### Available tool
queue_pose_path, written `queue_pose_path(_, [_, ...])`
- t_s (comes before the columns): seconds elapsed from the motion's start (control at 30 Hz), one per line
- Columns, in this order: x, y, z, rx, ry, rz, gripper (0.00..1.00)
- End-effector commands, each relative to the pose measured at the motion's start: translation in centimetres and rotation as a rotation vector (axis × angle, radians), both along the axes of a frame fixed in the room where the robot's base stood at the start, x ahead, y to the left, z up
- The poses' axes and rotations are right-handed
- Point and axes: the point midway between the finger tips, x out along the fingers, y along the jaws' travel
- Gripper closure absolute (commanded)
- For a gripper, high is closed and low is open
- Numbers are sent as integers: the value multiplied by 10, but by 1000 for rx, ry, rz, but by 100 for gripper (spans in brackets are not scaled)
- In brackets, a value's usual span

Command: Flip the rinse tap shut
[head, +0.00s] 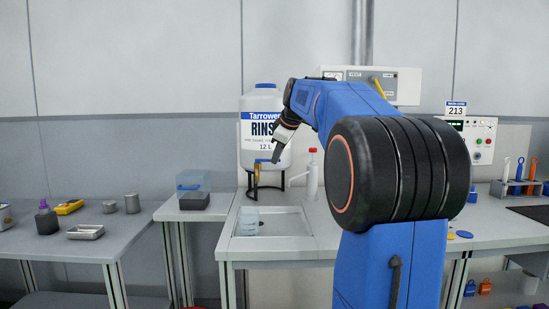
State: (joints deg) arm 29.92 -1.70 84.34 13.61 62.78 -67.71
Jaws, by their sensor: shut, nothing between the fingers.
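The rinse tank (258,107) is a white container with a blue cap and a "RINSE 12 L" label, standing on a dark stand behind the sink. Its rinse tap (257,175) is a small yellowish piece low on the tank's front, above the basin. The tap is too small to tell its lever position. My gripper (276,158) is shut and empty, pointing down in front of the tank's lower right part, just above and right of the tap. I cannot tell whether it touches the tank or tap.
Stacked clear cups (248,222) stand in the sink basin (290,222) below the tap. A white bottle with a red top (312,175) stands right of the tank. My arm hides much of the right side.

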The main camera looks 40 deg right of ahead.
Motion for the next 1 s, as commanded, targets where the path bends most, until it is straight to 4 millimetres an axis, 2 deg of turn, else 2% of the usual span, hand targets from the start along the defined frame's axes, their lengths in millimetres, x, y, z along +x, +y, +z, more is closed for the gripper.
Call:
queue_pose_path(0.4, [4,-8,0,-1,0,-2,100])
queue_pose_path(1.0, [6,-8,0,-2,-1,-3,100])
